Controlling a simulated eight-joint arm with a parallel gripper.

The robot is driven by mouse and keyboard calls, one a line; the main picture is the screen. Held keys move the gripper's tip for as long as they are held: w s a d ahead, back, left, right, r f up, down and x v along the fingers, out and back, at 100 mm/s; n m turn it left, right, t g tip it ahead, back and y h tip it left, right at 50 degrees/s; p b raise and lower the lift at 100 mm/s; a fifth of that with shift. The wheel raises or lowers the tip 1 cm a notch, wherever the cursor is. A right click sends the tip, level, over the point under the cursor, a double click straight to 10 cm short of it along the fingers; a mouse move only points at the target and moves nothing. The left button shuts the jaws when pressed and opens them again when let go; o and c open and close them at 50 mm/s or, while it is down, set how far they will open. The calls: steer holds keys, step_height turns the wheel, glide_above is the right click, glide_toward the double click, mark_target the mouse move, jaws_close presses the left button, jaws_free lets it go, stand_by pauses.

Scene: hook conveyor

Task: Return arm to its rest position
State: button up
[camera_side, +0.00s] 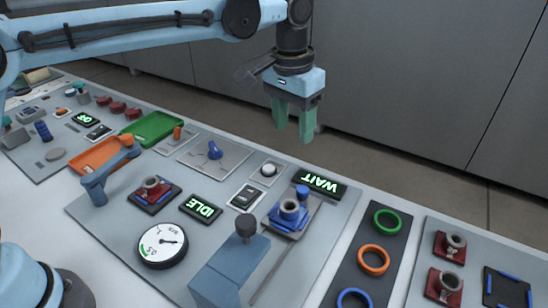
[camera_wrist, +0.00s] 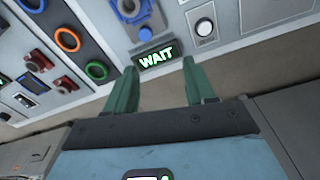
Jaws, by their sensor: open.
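My gripper (camera_side: 293,122) hangs from my light blue arm in the side view, above the far edge of the grey work panel (camera_side: 120,235). Its two green fingers point down and stand apart, with nothing between them. In the wrist view my gripper (camera_wrist: 165,85) also shows open and empty. A black display reading WAIT (camera_side: 320,184) lies on the panel below and to the right of the fingers. It also shows in the wrist view (camera_wrist: 156,56), just beyond the fingertips.
Green, orange and blue rings (camera_side: 373,260) lie on a dark strip at the right. A blue fixture with a grey cup (camera_side: 289,212) and a blue-grey press-like block (camera_side: 228,275) stand on the panel. A gauge (camera_side: 162,245) and IDLE display (camera_side: 201,208) are nearby. Space around my gripper is clear.

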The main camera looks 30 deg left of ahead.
steer(key=s+a+r+n+t, duration=0.1)
steer(key=s+a+t, duration=0.1)
steer(key=s+a, duration=0.3)
steer(key=s+a+r+t, duration=0.1)
steer(key=s+a, duration=0.1)
steer(key=a, duration=0.5)
steer(key=s+a+f+n+t, duration=0.1)
steer(key=s+a+f+t, duration=0.2)
steer(key=s+a+f, duration=0.3)
steer(key=shift+s+a+n, duration=0.3)
steer(key=shift+s+a, duration=0.7)
steer(key=shift+s, duration=1.05)
steer(key=shift+r, duration=0.1)
